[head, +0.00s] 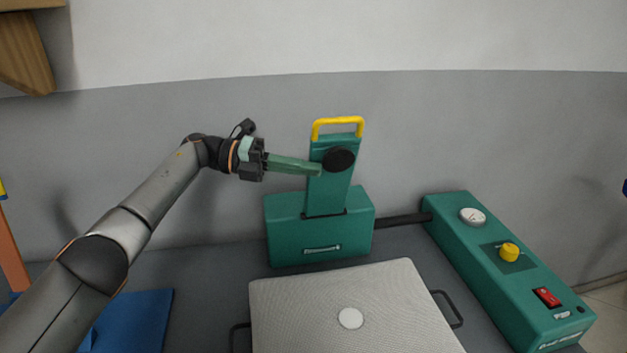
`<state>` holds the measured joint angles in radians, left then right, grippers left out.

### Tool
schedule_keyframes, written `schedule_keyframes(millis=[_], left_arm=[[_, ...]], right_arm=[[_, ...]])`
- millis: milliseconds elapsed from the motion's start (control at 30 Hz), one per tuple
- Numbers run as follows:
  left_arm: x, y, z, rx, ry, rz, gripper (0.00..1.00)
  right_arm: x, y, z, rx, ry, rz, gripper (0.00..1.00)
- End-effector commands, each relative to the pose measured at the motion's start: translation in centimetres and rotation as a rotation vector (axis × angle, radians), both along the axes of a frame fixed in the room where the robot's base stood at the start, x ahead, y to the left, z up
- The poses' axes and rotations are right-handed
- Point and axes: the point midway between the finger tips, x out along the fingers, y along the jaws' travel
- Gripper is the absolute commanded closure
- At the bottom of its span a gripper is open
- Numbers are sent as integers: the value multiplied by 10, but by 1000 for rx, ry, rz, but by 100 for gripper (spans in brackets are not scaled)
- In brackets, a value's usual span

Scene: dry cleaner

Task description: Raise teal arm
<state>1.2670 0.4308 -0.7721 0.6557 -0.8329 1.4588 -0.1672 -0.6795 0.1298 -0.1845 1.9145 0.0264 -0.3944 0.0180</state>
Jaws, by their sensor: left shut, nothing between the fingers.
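The teal arm (325,195) stands almost upright out of the teal box (286,240) at the back of the table. It carries a yellow handle (338,124) at its top and a round black disc (338,159) below that. My left gripper (318,169) comes in from the left, with its green fingers shut and empty. Its tips overlap the front of the arm, beside the disc, below the handle. I cannot tell whether they touch the arm. My right gripper is not in view.
A grey slab (350,285) with black side handles and a white disc (350,318) lies in front of the box. A teal control unit (490,260) with a gauge, yellow knob and red switch (547,297) is at right. Blue cloth (135,318) lies at left. The wall is close behind.

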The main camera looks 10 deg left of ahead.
Motion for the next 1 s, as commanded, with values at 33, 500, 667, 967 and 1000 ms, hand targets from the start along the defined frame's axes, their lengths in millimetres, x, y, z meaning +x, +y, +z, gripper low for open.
schedule_keyframes(millis=[33,500,667,967,1000], left_arm=[[2,1,1,-5,9,1,100],[4,7,3,-15,39,0,100],[4,7,3,-15,38,0,100],[4,25,4,-14,37,4,100],[3,33,4,-14,37,4,100]], right_arm=[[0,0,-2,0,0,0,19],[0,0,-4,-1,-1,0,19],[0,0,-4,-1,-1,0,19],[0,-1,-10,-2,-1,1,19],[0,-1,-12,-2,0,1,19]])
